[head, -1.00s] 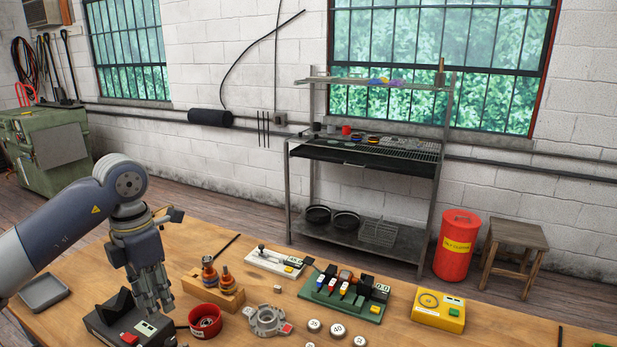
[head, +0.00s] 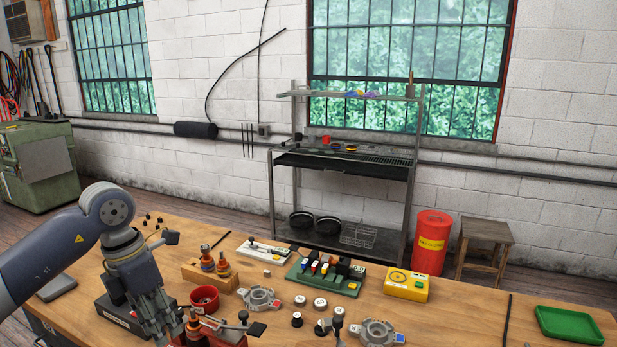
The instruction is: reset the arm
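My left gripper (head: 160,318) hangs fingers down over the left part of the wooden workbench (head: 455,318), in front of a dark device box (head: 112,312). Its fingers point down and lie close together in this view, so I cannot tell whether they are open or shut. I see nothing clearly held in it. A red bowl (head: 204,299) and a wooden block (head: 212,277) with copper-coloured parts stand to its right. My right gripper is not in view.
Two metal alternator housings (head: 259,298) (head: 377,331), several round weights (head: 320,304), a green tool rack (head: 326,274), a yellow tester (head: 406,284) and a green tray (head: 569,325) are on the bench. A red vise-like fixture (head: 222,335) is near the front edge. Bare wood shows at right.

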